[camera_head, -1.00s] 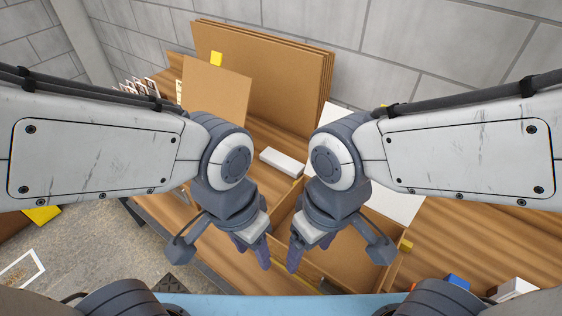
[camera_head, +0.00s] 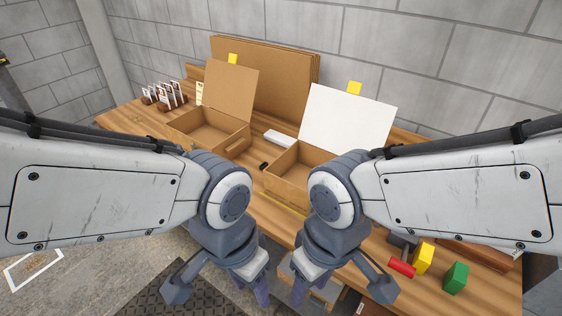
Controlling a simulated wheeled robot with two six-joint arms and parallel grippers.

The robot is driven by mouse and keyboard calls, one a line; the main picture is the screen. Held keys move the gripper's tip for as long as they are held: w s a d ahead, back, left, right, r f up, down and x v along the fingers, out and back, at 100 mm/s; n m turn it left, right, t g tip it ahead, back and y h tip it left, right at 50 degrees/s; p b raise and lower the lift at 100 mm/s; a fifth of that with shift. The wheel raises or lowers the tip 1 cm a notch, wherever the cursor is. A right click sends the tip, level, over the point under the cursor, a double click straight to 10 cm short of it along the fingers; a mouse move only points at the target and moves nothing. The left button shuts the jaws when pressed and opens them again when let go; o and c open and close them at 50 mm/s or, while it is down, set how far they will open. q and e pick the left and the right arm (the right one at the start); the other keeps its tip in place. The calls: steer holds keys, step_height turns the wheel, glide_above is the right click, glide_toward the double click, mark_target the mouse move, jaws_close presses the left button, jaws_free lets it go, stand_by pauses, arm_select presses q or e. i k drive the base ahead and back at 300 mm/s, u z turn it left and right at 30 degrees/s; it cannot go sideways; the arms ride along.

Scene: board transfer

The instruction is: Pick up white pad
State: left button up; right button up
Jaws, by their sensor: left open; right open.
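A small white oblong block (camera_head: 279,138), the likely white pad, lies on the wooden table (camera_head: 238,200) between two open cardboard boxes. A large white panel (camera_head: 348,121) stands tilted at the back of the right box (camera_head: 287,172). My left gripper (camera_head: 256,292) and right gripper (camera_head: 301,288) point down at the bottom middle, close together, in front of the table's near edge in the picture. Both are open, with nothing seen between their fingers. My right arm hides part of the right box.
The left box (camera_head: 208,131) has a raised brown lid. Brown boards (camera_head: 285,70) lean on the wall. A card rack (camera_head: 166,95) is at back left. Red (camera_head: 401,267), yellow (camera_head: 424,257) and green (camera_head: 455,278) blocks lie at right. A black piece (camera_head: 263,166) is near the white block.

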mark_target(275, 137)
steer(key=u, duration=1.25)
steer(key=i, duration=1.75)
steer(key=z, duration=0.65)
steer(key=i, duration=0.65)
steer(key=z, duration=1.05)
steer(key=i, duration=0.2)
steer(key=z, duration=0.2)
